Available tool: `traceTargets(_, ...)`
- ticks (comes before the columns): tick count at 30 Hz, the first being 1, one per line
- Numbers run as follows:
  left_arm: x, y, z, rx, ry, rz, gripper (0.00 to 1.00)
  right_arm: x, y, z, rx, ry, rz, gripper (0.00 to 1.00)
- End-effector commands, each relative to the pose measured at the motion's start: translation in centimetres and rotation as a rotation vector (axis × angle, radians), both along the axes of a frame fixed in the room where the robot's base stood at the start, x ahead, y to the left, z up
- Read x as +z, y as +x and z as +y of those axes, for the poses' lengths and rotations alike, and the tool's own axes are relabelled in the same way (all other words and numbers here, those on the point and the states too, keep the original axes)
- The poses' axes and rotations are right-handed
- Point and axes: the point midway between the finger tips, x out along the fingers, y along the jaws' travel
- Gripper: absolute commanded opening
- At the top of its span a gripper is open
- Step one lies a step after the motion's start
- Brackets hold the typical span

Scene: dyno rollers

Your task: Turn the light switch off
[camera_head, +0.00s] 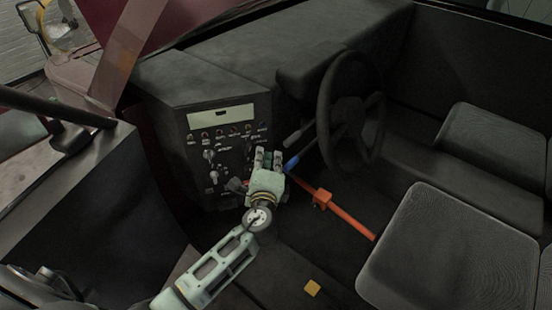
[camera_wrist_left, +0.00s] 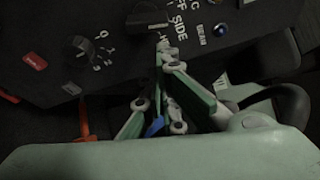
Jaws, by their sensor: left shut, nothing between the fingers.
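The black control panel (camera_head: 228,150) of a vehicle cab carries several knobs, switches and small coloured lights. I cannot tell for sure which control is the light switch. My left gripper (camera_head: 266,158) is at the panel's lower right part, its fingers pointing at the panel. In the left wrist view the left gripper (camera_wrist_left: 163,42) is shut and empty, with its tips close to a dark knob (camera_wrist_left: 147,18) by white lettering that reads "SIDE". I cannot tell whether they touch. A round numbered knob (camera_wrist_left: 78,47) sits to the left. My right gripper is not in view.
A steering wheel (camera_head: 350,115) and a blue-tipped lever (camera_head: 292,162) stand right of the gripper. An orange bar (camera_head: 345,215) runs across the floor. Grey seats (camera_head: 450,250) fill the right.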

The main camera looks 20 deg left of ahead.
Motion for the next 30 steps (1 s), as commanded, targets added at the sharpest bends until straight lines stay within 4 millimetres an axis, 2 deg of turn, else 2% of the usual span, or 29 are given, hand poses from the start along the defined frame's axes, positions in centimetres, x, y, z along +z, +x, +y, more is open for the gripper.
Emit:
traceTargets(4, 0.3, -0.6, 0.7, 0.000, 0.000, 0.001, 0.00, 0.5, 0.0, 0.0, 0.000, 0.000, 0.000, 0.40)
traceTargets(16, 0.2, -0.7, 0.9, 0.000, -0.006, -0.003, 0.00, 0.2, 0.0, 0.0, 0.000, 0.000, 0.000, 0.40)
traceTargets(24, 0.2, -1.2, 1.5, 0.003, -0.144, -0.104, 0.00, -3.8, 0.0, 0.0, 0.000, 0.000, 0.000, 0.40)
traceTargets(30, 0.9, -1.2, 1.7, 0.006, -0.233, -0.167, 0.00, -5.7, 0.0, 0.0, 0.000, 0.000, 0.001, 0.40)
